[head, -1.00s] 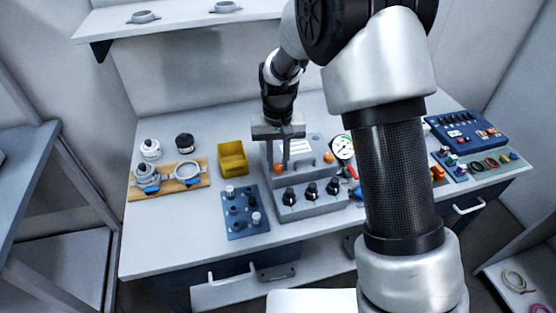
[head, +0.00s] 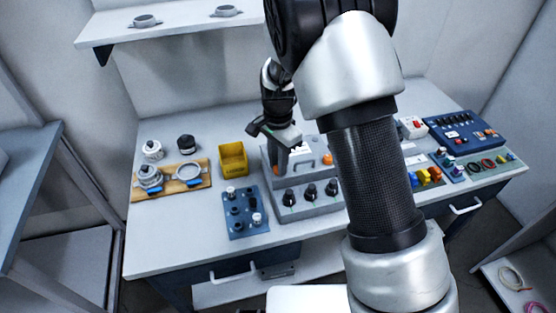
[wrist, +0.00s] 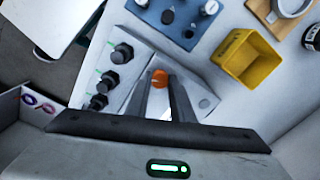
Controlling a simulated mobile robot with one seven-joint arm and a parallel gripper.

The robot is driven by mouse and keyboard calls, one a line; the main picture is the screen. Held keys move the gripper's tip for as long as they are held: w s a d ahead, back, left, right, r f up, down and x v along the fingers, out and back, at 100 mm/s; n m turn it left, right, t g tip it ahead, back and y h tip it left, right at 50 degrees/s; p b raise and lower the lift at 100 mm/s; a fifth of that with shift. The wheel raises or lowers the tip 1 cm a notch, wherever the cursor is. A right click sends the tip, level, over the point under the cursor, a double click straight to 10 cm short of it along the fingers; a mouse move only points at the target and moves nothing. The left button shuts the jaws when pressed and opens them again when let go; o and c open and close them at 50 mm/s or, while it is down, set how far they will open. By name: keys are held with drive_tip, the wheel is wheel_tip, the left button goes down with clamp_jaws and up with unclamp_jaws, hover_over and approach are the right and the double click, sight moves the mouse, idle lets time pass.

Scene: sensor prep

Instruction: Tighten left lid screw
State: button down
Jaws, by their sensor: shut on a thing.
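The grey device box (head: 312,205) stands at the middle of the bench, with its lid (head: 309,158) on top. The left lid screw (head: 277,171) is an orange knob at the lid's left; it also shows in the wrist view (wrist: 159,76). My gripper (head: 279,165) points down over it and is shut on it, with the fingertips (wrist: 160,84) at its sides. The right lid screw (head: 327,158) is a second orange knob, apart from my gripper. My gripper partly hides the lid.
Three black knobs (head: 310,190) line the box front. A yellow bin (head: 233,159), a blue block with posts (head: 245,213) and a wooden board with ring parts (head: 196,182) lie to the left. A blue panel (head: 464,132) stands at right. My arm hides part of the bench.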

drive_tip(key=m+p, duration=0.1)
drive_tip(key=m, duration=0.3)
drive_tip(key=shift+m+p, duration=0.35)
drive_tip(key=shift+m, duration=0.05)
idle(0.4)
drive_tip(key=c, duration=1.5)
unclamp_jaws()
drive_tip(key=shift+c, duration=0.2)
wheel_tip(320, 180, up, 17)
drive_tip(key=p, duration=0.1)
drive_tip(key=shift+r, duration=0.2)
